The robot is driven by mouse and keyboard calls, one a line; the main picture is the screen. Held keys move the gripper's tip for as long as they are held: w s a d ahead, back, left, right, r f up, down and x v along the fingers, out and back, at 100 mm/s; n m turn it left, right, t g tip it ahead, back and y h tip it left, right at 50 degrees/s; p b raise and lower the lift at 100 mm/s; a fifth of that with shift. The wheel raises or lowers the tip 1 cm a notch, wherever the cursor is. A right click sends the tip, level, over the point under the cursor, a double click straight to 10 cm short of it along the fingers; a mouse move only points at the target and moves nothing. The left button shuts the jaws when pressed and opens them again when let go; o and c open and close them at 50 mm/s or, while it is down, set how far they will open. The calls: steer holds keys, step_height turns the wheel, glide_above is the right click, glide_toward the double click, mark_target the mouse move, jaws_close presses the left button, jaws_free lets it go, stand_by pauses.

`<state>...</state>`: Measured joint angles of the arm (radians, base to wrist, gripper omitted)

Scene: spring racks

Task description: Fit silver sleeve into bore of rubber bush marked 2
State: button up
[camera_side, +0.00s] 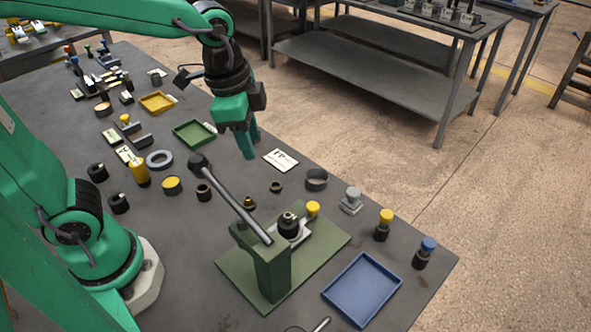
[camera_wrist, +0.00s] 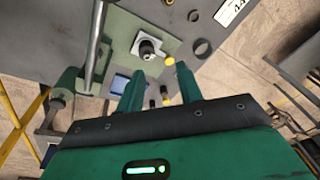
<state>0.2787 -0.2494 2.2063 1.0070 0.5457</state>
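My gripper (camera_side: 248,150) hangs above the table's far edge, behind the green press (camera_side: 268,262). In the wrist view my gripper (camera_wrist: 164,65) shows two teal fingers held apart, with nothing gripped between them. A dark stepped cylinder (camera_side: 288,224), seemingly a rubber bush with a piece on top, stands on the press's grey plate. Black bushes stand at the left (camera_side: 97,173), (camera_side: 118,204) and centre (camera_side: 203,192). I cannot read a 2 or surely pick out the silver sleeve.
The press lever (camera_side: 230,205) slants up over the table. A blue tray (camera_side: 362,290) lies right of the press; yellow-capped (camera_side: 382,225) and blue-capped (camera_side: 424,252) pieces stand near the edge. A dark ring (camera_side: 317,180) and white card (camera_side: 281,160) lie near my gripper.

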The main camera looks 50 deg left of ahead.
steer(key=s+a+r+n+t, duration=0.2)
steer(key=s+a+n+t, duration=0.1)
steer(key=s+a+n, duration=0.4)
steer(key=shift+a+n+t+y, duration=0.3)
steer(key=shift+a+n, duration=0.4)
steer(key=shift+n, duration=0.5)
